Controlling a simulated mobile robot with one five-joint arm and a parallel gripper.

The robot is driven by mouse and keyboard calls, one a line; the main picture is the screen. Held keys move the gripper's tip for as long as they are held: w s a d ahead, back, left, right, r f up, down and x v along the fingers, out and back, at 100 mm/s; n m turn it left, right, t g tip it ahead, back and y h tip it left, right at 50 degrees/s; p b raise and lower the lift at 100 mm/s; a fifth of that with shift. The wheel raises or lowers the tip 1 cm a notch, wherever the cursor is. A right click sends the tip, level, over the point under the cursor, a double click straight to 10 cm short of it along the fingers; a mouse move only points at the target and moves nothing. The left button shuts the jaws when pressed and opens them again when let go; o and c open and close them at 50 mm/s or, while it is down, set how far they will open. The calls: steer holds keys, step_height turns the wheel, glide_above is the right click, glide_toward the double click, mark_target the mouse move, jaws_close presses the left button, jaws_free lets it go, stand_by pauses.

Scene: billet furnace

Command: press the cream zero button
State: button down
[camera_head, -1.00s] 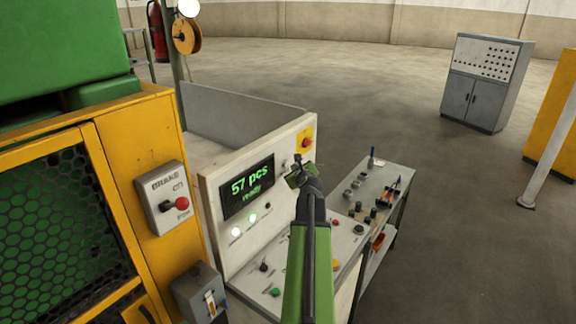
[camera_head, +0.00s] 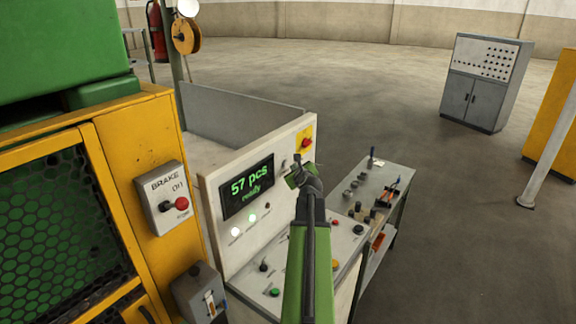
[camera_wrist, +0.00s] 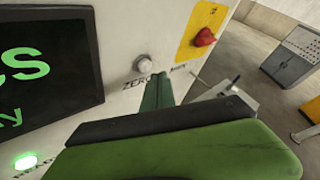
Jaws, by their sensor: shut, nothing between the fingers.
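The cream zero button (camera_wrist: 142,64) is a small round knob on the white upright panel, right of the display, with the word ZERO below it. It also shows in the head view (camera_head: 284,164), just left of my gripper. My gripper (camera_wrist: 160,90) is shut and empty. Its green fingertips are just below and right of the button in the wrist view and partly cover the lettering there. In the head view my gripper (camera_head: 297,174) is in front of the panel's right part. I cannot tell whether it touches the panel; the button itself is not covered.
A display (camera_head: 247,187) reads "57 pcs ready", with lit lamps below it. A red knob on a yellow plate (camera_head: 305,140) is right of the button. The desk (camera_head: 258,290) below carries several controls. A brake box (camera_head: 160,198) stands left. A side table (camera_head: 378,175) holds tools.

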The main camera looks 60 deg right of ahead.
steer(key=shift+w, duration=0.1)
steer(key=shift+w, duration=0.35)
steer(key=shift+w, duration=0.4)
stand_by(0.7)
stand_by(0.4)
steer(key=shift+s, duration=0.85)
steer(key=s, duration=0.5)
stand_by(0.6)
